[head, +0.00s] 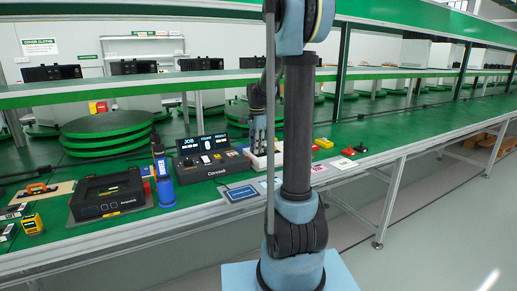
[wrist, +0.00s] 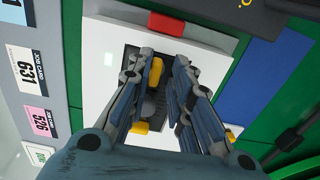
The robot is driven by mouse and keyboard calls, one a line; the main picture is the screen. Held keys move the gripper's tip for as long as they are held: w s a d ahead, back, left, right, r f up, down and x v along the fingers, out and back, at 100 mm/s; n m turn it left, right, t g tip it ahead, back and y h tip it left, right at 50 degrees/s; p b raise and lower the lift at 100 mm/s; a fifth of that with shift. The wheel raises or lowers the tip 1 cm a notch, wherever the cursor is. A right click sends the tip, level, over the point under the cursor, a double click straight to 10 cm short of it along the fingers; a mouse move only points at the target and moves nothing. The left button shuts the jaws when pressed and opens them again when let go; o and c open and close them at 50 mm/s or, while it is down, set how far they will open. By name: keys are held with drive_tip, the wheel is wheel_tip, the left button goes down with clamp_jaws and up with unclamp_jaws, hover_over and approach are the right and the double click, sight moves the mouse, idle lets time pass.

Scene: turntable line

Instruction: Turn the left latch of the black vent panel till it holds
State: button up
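A black vent panel (wrist: 153,103) with ribs is set in a white board (wrist: 105,60) in the wrist view. In the head view my gripper (head: 258,130) reaches down at the white board, mostly hidden by my arm.
A red block (wrist: 166,24) sits at the board's edge. In the head view a control console (head: 210,165), a blue bottle (head: 165,190) and a black case (head: 107,197) stand to the left. Small coloured blocks (head: 324,142) lie to the right; green bench (head: 400,135) is clear beyond.

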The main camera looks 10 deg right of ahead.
drive_tip(key=shift+r, duration=0.4)
wheel_tip(320, 180, up, 11)
idle(0.4)
